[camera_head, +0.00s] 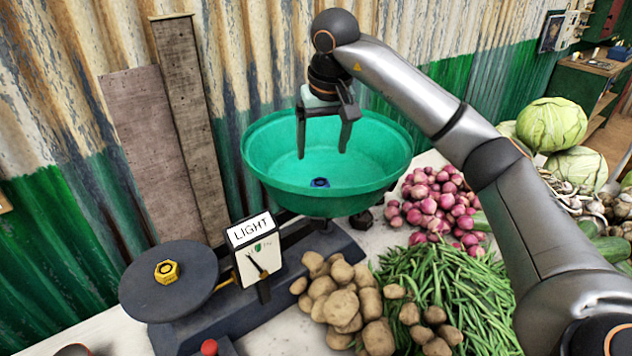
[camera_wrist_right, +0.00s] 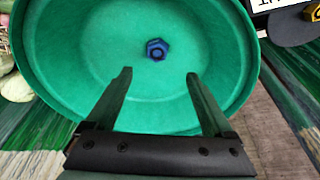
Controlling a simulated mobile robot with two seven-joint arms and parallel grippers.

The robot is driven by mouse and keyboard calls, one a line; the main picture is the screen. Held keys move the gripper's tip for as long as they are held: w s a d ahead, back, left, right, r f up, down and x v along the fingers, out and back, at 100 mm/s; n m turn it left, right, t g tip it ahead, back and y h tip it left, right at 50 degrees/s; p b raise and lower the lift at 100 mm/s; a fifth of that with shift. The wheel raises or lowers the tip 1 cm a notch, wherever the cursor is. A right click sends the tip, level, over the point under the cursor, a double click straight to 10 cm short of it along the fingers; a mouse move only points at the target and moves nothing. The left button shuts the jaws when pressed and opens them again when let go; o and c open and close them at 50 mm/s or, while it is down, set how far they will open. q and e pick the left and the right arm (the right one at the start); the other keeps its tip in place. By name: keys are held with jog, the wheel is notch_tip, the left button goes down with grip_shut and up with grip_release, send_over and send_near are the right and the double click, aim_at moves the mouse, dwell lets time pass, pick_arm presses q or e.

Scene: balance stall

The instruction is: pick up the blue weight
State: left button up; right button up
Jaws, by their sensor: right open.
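The blue weight (camera_head: 320,183) is a small hexagonal piece lying on the floor of the green pan (camera_head: 270,180). My right gripper (camera_head: 322,152) is open and empty, pointing down over the pan. Its fingers also show in the right wrist view (camera_wrist_right: 158,74), apart from the weight. My left gripper is not in view.
A yellow weight (camera_head: 167,271) sits on the scale's dark plate (camera_head: 190,252) at left. A "LIGHT" dial (camera_head: 253,250) stands beside the pan. Potatoes (camera_head: 340,306), green beans (camera_head: 450,290) and red onions (camera_head: 437,205) crowd the table. A corrugated wall (camera_head: 270,60) is close behind.

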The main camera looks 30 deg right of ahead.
aim_at(321, 178)
jog(key=x, duration=1)
jog(key=shift+s+d+p, duration=0.15)
jog(key=shift+d+p, duration=0.05)
jog(key=shift+p, duration=0.1)
grip_shut()
